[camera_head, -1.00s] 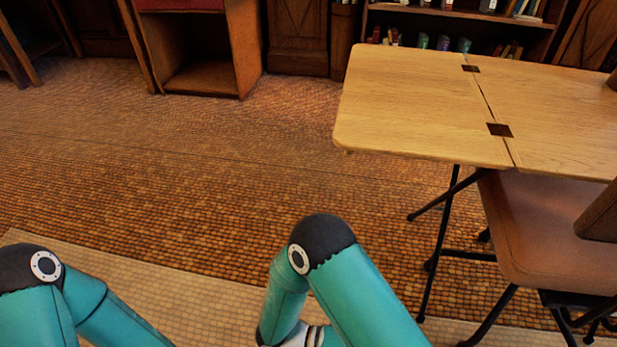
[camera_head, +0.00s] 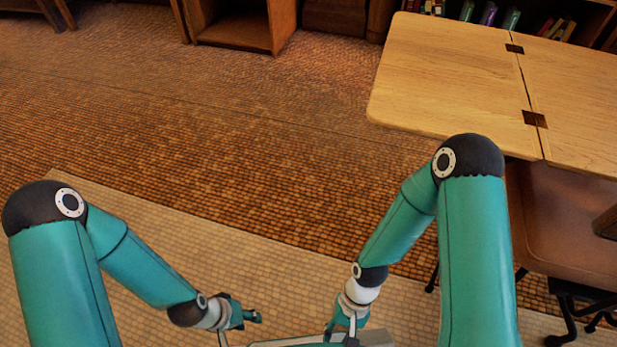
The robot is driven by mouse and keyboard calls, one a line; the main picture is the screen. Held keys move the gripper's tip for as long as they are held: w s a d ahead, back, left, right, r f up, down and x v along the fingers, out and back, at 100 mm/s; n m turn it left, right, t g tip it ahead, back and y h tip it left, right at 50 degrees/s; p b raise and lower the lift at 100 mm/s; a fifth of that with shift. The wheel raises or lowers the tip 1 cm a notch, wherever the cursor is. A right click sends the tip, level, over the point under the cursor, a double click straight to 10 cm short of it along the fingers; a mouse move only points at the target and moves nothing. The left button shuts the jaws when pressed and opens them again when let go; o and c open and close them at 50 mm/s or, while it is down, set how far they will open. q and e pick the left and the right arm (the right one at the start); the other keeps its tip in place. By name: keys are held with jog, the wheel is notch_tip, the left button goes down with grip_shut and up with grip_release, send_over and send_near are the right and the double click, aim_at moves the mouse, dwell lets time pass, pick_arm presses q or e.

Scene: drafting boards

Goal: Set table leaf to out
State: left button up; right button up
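The table leaf (camera_head: 445,75) is the left panel of a light wooden table at the upper right. It joins the main top (camera_head: 580,100) along a seam with two dark hinges (camera_head: 535,119). The leaf looks flat and level with the main top. My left gripper (camera_head: 250,316) is low in the picture, left of centre, far from the leaf. My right gripper (camera_head: 345,328) is at the bottom edge, partly cut off, also apart from the leaf. Neither gripper's opening is clear. My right arm's elbow covers part of the leaf's front edge.
A brown chair (camera_head: 565,225) stands under the table's front side at the right. A wooden cabinet (camera_head: 240,30) and bookshelves with books (camera_head: 487,13) stand at the back. Open brown floor (camera_head: 220,130) lies left of the table.

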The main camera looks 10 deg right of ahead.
jog(key=w+d+t, duration=0.4)
jog(key=w+t, duration=0.1)
jog(key=w, duration=0.1)
notch_tip(320, 180, up, 37)
jog(key=n+p, duration=0.1)
jog(key=p, duration=3.7)
jog(key=shift+w+r, duration=0.2)
jog(key=shift+a, duration=0.1)
